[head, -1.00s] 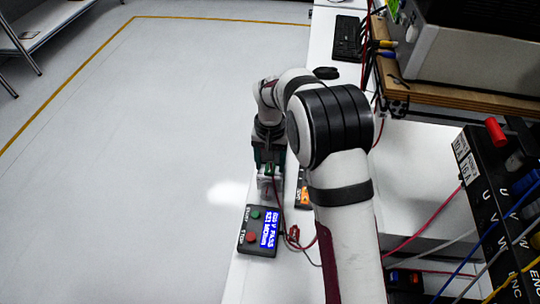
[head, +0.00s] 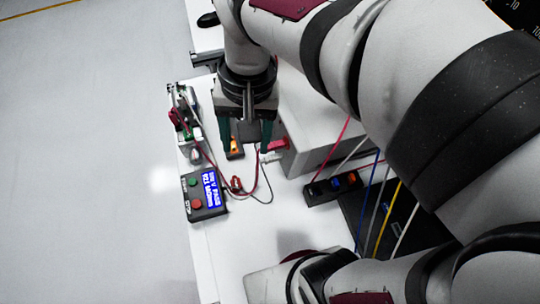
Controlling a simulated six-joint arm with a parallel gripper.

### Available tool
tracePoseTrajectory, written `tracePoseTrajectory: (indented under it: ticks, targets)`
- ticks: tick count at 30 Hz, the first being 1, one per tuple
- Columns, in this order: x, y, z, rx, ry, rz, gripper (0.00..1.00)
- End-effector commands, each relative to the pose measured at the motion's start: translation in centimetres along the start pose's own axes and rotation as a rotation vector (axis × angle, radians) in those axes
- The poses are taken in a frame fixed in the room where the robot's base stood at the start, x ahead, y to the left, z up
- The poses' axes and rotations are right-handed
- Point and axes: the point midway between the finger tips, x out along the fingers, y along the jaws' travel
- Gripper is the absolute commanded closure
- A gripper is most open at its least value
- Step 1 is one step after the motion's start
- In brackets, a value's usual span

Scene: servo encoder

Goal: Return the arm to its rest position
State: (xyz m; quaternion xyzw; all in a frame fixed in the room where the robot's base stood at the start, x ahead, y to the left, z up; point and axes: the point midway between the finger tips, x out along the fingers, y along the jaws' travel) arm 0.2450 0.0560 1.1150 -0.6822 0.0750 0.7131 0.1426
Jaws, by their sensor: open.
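My arm reaches in from the right side and covers much of the head view. My gripper (head: 246,148) points down over the white bench with its two green fingers spread apart. Nothing shows between the fingers except the bench and part of a dark and orange device behind them. A small black control box (head: 204,195) with a lit blue display, a green button and a red button lies on the bench, below and left of my gripper.
A servo assembly with wires (head: 186,115) stands at the bench's left edge. A grey box (head: 312,135) is right of my gripper. A black socket strip (head: 333,188) and several coloured cables lie to the right. Open floor (head: 80,150) is on the left.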

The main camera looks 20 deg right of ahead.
Motion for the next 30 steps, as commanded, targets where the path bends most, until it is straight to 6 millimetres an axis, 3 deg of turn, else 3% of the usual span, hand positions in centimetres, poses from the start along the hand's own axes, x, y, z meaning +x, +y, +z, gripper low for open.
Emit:
tracePoseTrajectory:
  ticks: [1, 3, 7, 30]
  targets:
    - [0.4, 2.1, 3.0, 0.052, 0.001, -0.018, 0.39]
    - [1.7, 4.2, 6.5, 0.112, -0.005, -0.037, 0.39]
    - [3.5, 5.8, 9.9, 0.169, -0.013, -0.055, 0.39]
    - [3.7, 5.9, 10.3, 0.174, -0.016, -0.056, 0.39]
